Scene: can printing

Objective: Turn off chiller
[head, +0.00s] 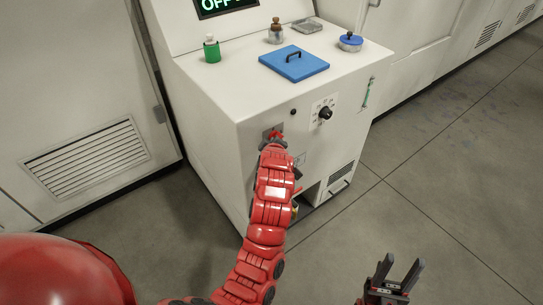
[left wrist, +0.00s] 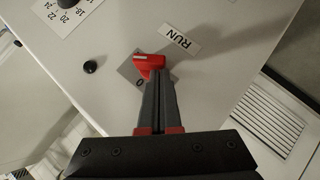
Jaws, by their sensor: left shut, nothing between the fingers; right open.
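The chiller (head: 215,105) is a white cabinet in the head view, and its cropped display (head: 226,3) shows green letters reading "OFF". A red switch (head: 275,134) on a grey plate sits on its front. In the left wrist view the red switch (left wrist: 148,61) lies between a "RUN" label (left wrist: 180,39) and a "0" mark (left wrist: 140,82). My left gripper (head: 271,143) is shut and empty, its tips right at the switch; I cannot tell whether they touch it. The tips hide part of the plate. My right gripper (head: 402,271) is open and empty, low in front of the chiller.
A black dial (head: 325,114) and a small black button (head: 293,112) are near the switch. On top are a blue lid (head: 294,63), a green bottle (head: 212,49), a brown-capped bottle (head: 276,32) and a blue-capped jar (head: 350,42). The floor to the right is clear.

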